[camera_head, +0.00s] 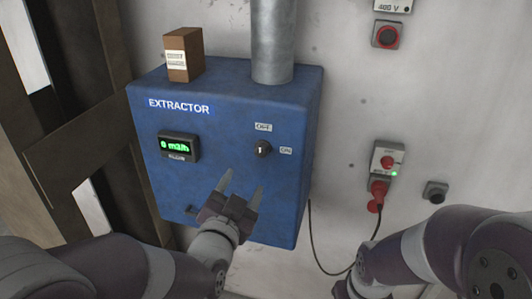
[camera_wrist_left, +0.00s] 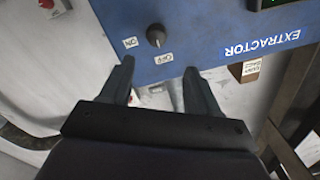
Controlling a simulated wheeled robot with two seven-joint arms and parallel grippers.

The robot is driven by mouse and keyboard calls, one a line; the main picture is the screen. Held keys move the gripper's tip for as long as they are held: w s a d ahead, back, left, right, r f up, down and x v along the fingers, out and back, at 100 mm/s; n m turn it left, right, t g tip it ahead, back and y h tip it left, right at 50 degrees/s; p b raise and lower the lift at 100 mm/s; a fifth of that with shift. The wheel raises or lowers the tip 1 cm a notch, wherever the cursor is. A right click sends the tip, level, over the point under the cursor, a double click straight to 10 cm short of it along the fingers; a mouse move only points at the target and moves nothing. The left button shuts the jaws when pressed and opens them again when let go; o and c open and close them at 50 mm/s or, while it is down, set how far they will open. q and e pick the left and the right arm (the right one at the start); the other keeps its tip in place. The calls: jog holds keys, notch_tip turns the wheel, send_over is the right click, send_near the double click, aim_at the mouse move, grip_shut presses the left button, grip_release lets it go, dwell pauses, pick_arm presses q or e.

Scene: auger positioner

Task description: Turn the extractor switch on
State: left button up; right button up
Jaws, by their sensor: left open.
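The extractor switch is a dark round knob (camera_head: 263,148) on the front of the blue EXTRACTOR box (camera_head: 232,125). Its white mark stands upright, toward the OFF label (camera_head: 263,127) above; the ON label (camera_head: 286,150) is to its right. My left gripper (camera_head: 243,183) is open and empty, with its fingertips below the knob in the head view. In the left wrist view the box appears turned over, and the knob (camera_wrist_left: 156,36) lies beyond the gap between the two open fingers (camera_wrist_left: 158,68). No contact shows. My right gripper is not in view; only my right arm shows.
A green display (camera_head: 179,147) reading 0 sits left on the box. A brown carton (camera_head: 184,54) and a grey pipe (camera_head: 272,42) are on top. A red plug (camera_head: 378,191) with a hanging cable is on the wall at right. Brown beams stand at left.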

aim_at(261, 154)
pick_arm(q)
jog(key=p+x, duration=0.1)
jog(key=x, duration=0.3)
jog(key=p+x, duration=0.2)
jog(key=x, duration=0.1)
jog(key=p+x, duration=0.1)
jog(key=x, duration=0.3)
jog(key=shift+w+d+p, duration=0.2)
jog(key=shift+d+p, duration=0.2)
jog(key=shift+d, duration=0.1)
jog(key=shift+w+a, duration=0.2)
jog(key=shift+a, duration=0.15)
jog(key=shift+d+f, duration=0.15)
jog(key=shift+d, duration=0.25)
jog(key=shift+c, duration=0.5)
jog(key=shift+w, duration=0.1)
jog(key=c, duration=0.6)
jog(key=shift+a, duration=0.1)
jog(key=c, duration=0.3)
